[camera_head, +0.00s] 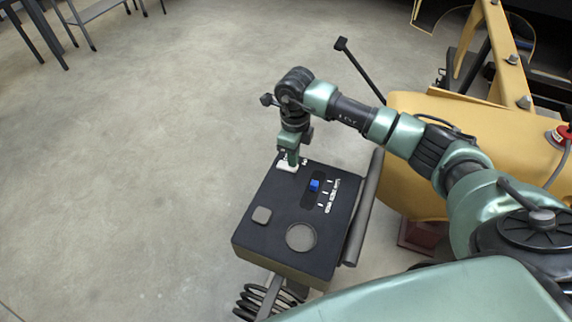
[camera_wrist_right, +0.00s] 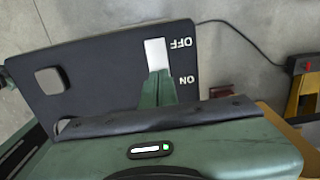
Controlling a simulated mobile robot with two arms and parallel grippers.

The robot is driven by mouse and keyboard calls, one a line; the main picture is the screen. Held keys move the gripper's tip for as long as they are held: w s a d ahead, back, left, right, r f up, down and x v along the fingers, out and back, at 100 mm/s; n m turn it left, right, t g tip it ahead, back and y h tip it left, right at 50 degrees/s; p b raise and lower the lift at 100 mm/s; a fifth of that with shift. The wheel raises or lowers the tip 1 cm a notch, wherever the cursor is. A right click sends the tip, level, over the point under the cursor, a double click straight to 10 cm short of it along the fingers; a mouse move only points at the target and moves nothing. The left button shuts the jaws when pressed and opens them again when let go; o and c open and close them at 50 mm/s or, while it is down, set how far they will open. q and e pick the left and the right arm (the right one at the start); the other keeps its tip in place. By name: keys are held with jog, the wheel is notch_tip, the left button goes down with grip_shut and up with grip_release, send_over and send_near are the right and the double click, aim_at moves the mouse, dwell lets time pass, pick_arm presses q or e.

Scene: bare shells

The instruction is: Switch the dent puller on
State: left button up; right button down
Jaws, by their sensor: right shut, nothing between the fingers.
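The dent puller (camera_head: 268,238) is a dark box with a flat black top panel, below the centre of the head view. A white switch (camera_head: 284,168) sits at the panel's far edge. In the wrist view the white switch (camera_wrist_right: 155,52) lies beside the printed words OFF and ON, which read upside down. Its visible part is level with OFF; my finger hides the part towards ON. My right gripper (camera_head: 292,158) points down at the switch, its fingers shut and empty. Its green fingertips (camera_wrist_right: 158,75) overlap the switch; I cannot tell whether they touch. My left gripper is not in view.
The panel also carries a blue control (camera_head: 314,185) with white markings, a round grey disc (camera_head: 301,237) and a square grey pad (camera_head: 262,215). A grey bar runs along its right side. A yellow machine (camera_head: 480,125) stands to the right.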

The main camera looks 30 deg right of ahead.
jog(key=shift+f+b, duration=0.55)
jog(key=shift+f, duration=0.2)
dwell(0.3)
jog(key=shift+r+p, duration=2)
jog(key=shift+r, duration=1.55)
